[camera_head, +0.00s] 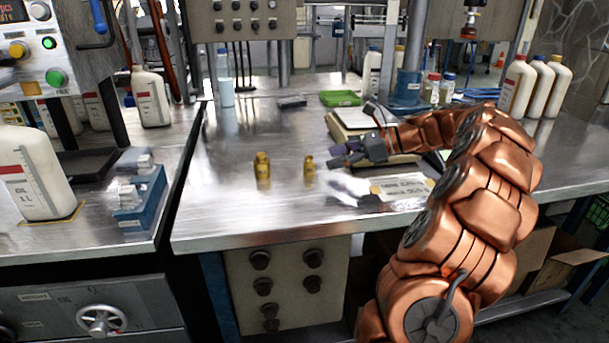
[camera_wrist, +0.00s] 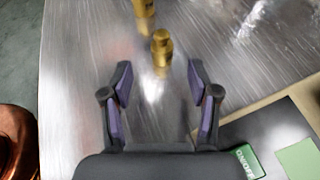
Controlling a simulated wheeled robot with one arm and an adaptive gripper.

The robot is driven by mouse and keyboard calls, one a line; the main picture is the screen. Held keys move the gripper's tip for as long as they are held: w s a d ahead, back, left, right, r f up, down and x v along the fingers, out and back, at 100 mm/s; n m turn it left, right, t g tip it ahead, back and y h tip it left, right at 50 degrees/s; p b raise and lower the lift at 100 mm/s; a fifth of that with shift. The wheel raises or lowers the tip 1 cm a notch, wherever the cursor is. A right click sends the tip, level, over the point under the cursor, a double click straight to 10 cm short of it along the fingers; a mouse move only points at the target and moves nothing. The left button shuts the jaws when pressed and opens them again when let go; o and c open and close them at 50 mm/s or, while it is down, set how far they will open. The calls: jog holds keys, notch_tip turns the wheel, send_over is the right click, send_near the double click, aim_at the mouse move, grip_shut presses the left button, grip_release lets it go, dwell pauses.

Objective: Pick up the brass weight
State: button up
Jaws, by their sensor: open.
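Two brass weights stand upright on the metal table. The nearer one to my gripper is the smaller brass weight (camera_head: 309,166); in the wrist view it (camera_wrist: 161,46) sits just ahead of the gap between my fingers. The larger brass weight (camera_head: 262,168) stands to its left, and the wrist view shows it (camera_wrist: 145,8) cut off at the top edge. My gripper (camera_head: 343,158) is to the right of both weights in the head view. In the wrist view my gripper (camera_wrist: 159,80) is open and empty, with both fingers apart and touching neither weight.
A scale (camera_head: 357,123) stands behind and beside my gripper. A green tray (camera_head: 340,98) and a blue container (camera_head: 408,88) are farther back. A labelled plate (camera_head: 403,186) lies near the front. The table left of the weights is clear.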

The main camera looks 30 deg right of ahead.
aim_at(309, 163)
jog(key=shift+w+d+f, duration=0.1)
jog(key=shift+d+f, duration=0.1)
jog(key=shift+d, duration=0.05)
jog(key=shift+w+a+f, duration=0.1)
jog(key=shift+w+a, duration=0.1)
jog(key=shift+w, duration=0.05)
jog(key=b+x, duration=0.2)
jog(key=x, duration=0.5)
jog(key=shift+a, duration=0.2)
jog(key=shift+s, duration=0.1)
grip_shut()
